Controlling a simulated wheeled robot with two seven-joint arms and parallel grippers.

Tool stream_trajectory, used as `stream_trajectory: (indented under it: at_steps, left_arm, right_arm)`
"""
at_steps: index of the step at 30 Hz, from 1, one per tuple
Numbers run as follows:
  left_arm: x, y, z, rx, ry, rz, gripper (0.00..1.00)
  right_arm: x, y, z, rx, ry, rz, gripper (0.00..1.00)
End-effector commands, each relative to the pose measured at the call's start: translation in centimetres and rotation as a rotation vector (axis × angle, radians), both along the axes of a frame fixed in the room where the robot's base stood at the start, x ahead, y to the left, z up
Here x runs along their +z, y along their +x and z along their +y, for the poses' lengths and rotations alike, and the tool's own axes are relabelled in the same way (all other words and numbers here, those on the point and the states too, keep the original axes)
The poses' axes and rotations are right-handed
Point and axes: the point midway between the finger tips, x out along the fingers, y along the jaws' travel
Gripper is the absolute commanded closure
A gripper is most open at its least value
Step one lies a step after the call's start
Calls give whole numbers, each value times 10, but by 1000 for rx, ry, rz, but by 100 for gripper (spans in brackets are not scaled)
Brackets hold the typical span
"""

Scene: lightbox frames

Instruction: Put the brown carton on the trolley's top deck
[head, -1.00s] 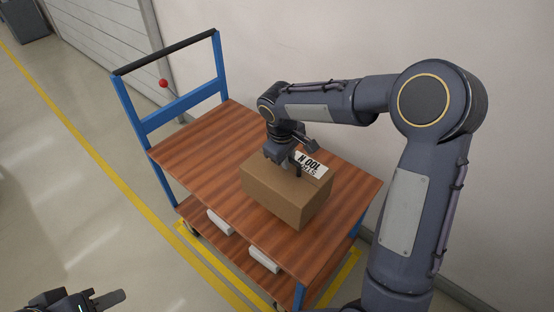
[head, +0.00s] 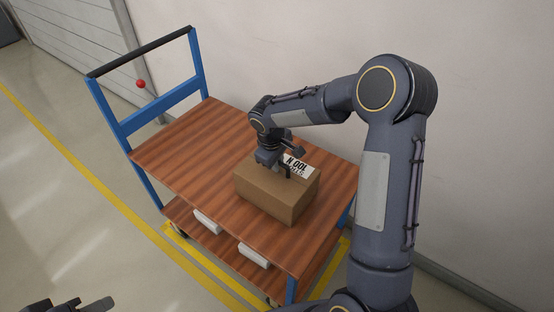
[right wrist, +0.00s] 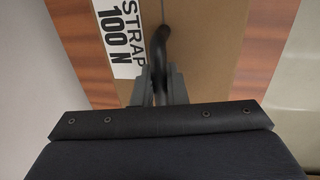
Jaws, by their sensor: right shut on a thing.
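The brown carton (head: 266,192) is upright at the right part of the trolley's wooden top deck (head: 185,150). It appears to rest on the deck, though a small gap under it cannot be ruled out. My right gripper (head: 283,172) is at the carton's top, beside the white printed label (head: 300,165). In the right wrist view my right gripper (right wrist: 160,88) is shut on a black handle (right wrist: 162,45) on the carton top (right wrist: 205,50). My left gripper (head: 95,306) is cut off at the bottom left edge, so its jaws are unclear.
The trolley has a blue push frame (head: 165,98) at its far left end and a lower shelf (head: 190,222) holding white items (head: 254,255). A red ball (head: 141,84) shows by the frame. A wall stands close behind. The deck's left half is bare.

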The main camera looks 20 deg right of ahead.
Motion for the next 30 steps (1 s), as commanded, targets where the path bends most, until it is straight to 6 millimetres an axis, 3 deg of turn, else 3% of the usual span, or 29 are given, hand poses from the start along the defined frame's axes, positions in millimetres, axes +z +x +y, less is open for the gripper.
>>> stream_trajectory:
  at_steps: [4, 5, 9, 20, 23, 30]
  left_arm:
    - [-3, 0, 0, 0, 0, 0, 66]
    - [-2, 0, 0, 0, 0, 0, 66]
    - [-2, 0, 0, 0, 0, 0, 66]
    - [1, 0, 0, 0, 0, 0, 66]
    - [2, 0, 0, 0, 0, 0, 66]
    - [8, 0, 0, 0, 0, 0, 66]
  right_arm:
    - [-2, 1, 0, 1, 0, -4, 100]
    - [-2, 0, 0, 0, 0, 0, 84]
    - [-2, 0, 0, 0, -1, 1, 66]
    - [4, 0, 1, 0, 0, 0, 66]
    - [17, -1, 3, -1, 0, -2, 66]
    - [68, -6, 12, 1, 1, -5, 66]
